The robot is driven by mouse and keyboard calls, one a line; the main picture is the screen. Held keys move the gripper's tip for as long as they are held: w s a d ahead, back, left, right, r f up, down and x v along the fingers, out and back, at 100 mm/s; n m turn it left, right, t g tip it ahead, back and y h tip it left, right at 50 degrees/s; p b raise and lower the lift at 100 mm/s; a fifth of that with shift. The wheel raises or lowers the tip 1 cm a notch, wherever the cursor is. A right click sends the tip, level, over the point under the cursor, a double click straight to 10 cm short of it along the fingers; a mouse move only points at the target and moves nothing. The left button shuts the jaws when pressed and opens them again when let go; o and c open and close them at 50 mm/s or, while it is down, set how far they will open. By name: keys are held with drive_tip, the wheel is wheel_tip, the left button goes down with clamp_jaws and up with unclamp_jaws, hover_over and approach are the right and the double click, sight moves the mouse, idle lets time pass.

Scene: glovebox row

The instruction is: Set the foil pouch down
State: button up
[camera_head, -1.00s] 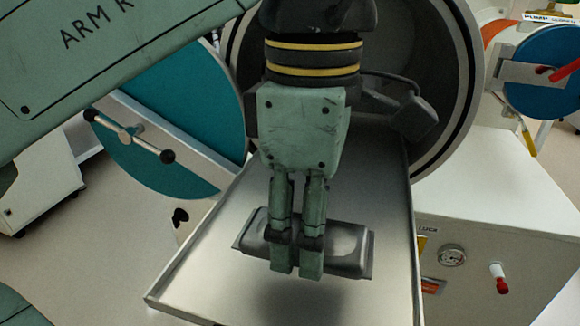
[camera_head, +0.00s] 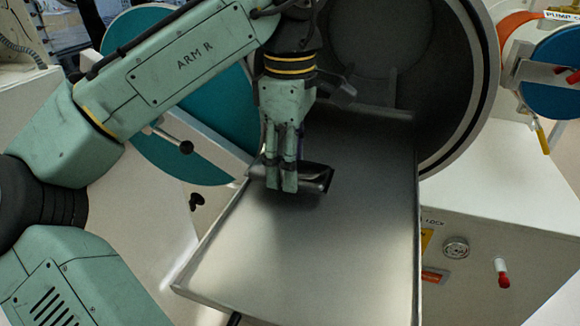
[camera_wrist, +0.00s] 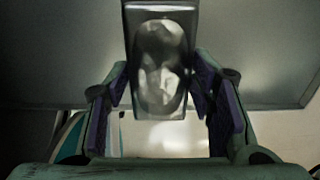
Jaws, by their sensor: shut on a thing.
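The foil pouch (camera_head: 315,177) is a dark, shiny silver packet. My gripper (camera_head: 280,188) is shut on it, with its fingers pointing down across the pouch's left part and hiding some of it. The pouch is over the left side of the metal tray (camera_head: 330,250), toward the round chamber. A soft shadow lies on the tray beneath it; I cannot tell whether it touches the tray. In the wrist view, the pouch (camera_wrist: 160,65) shows between the two fingers of my gripper (camera_wrist: 165,105).
The tray has raised rims and reaches out of the open round chamber (camera_head: 470,90). Its front and right are bare. A teal round door (camera_head: 195,130) with a bar handle stands close on the left. A white cabinet (camera_head: 540,230) with a gauge is on the right.

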drive_tip(key=shift+f, duration=1.05)
drive_tip(key=shift+f, duration=0.2)
drive_tip(key=o, duration=1.2)
wheel_tip(320, 180, up, 12)
drive_tip(key=shift+r+p, duration=0.25)
drive_tip(key=shift+p, duration=0.75)
